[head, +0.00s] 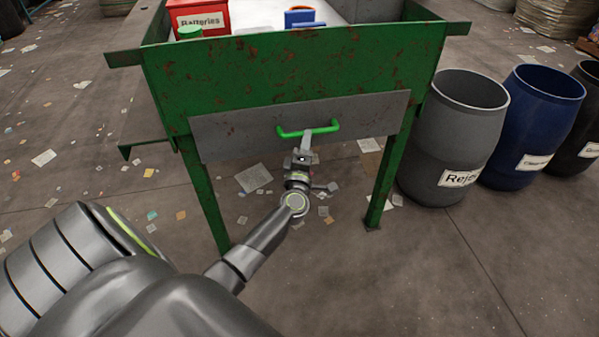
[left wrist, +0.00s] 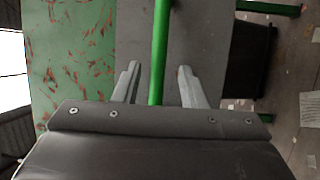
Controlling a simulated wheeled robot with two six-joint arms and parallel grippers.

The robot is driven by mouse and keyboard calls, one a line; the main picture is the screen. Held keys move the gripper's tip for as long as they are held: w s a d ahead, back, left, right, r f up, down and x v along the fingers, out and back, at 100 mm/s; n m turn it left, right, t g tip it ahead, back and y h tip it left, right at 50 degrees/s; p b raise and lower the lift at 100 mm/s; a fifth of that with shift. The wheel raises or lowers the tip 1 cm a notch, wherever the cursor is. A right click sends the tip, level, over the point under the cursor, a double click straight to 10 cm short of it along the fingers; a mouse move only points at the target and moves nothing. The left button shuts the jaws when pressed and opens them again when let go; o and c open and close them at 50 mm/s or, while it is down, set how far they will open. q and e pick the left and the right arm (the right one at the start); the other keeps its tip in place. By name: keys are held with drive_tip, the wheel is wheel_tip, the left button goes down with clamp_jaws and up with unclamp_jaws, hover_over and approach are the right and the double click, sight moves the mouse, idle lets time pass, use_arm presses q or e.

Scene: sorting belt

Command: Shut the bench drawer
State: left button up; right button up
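The bench drawer has a grey front panel (head: 230,137) with a green bar handle (head: 325,129), under the rusty green side of the bench (head: 290,75). The panel looks close to the bench front; I cannot tell whether a gap remains behind it. My left gripper (head: 306,138) is at the handle. In the left wrist view, the fingers of my left gripper (left wrist: 158,82) are apart, with the green handle (left wrist: 160,40) running between them and a gap visible on each side. The grey panel (left wrist: 205,40) lies beyond. My right gripper is not in view.
A grey barrel (head: 455,130), a blue barrel (head: 533,125) and a dark barrel (head: 585,125) stand right of the bench. A red batteries box (head: 202,14) and a green item (head: 190,32) sit on top. Paper scraps litter the open floor.

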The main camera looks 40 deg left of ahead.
use_arm(q)
drive_tip(key=v, duration=1.2)
drive_tip(key=shift+s+d, duration=0.2)
drive_tip(key=shift+s, duration=0.1)
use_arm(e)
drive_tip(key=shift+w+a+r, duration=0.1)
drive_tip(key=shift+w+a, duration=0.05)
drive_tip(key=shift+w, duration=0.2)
